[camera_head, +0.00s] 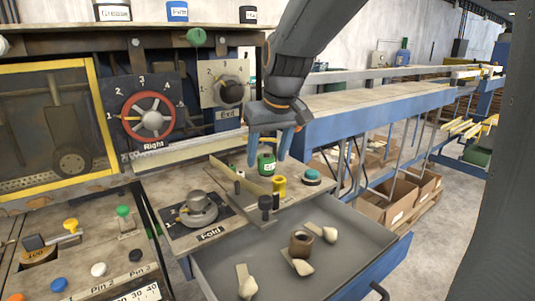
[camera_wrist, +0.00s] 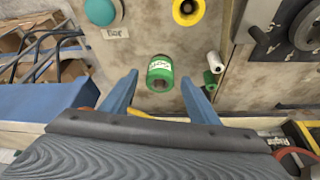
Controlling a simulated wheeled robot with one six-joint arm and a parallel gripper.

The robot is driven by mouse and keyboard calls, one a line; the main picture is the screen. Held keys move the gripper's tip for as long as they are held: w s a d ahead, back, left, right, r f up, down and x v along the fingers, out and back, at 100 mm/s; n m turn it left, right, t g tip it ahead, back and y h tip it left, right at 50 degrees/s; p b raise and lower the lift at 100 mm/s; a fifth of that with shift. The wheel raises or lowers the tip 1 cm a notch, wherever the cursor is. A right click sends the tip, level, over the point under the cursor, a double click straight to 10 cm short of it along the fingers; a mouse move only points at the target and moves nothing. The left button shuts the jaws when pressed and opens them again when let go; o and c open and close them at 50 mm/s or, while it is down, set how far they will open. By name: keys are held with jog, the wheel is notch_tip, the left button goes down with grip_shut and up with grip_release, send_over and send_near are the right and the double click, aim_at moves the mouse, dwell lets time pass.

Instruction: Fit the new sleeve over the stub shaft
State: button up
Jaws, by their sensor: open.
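My gripper (camera_head: 285,145) is open and empty, its blue fingers pointing down above the back of the bench. In the wrist view the fingers (camera_wrist: 157,77) stand either side of a green cylinder with a white label (camera_wrist: 160,75), which lies beyond them, apparently untouched. The same green cylinder (camera_head: 266,163) stands on the bench in the head view. A brown hollow sleeve-like ring (camera_head: 301,244) stands in the open grey drawer. A yellow flanged piece (camera_head: 279,186) with a dark centre stands on the bench. I cannot tell for certain which pieces are the new sleeve and the stub shaft.
The open drawer (camera_head: 352,238) also holds several pale pieces (camera_head: 247,284). A teal button (camera_head: 312,176), a dark upright knob (camera_head: 265,203) and the Fold dial (camera_head: 198,209) stand on the bench. A blue-sided conveyor (camera_head: 375,115) runs back right.

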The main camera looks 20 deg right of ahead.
jog(key=b+v, duration=0.1)
jog(key=v, duration=0.7)
dwell(0.5)
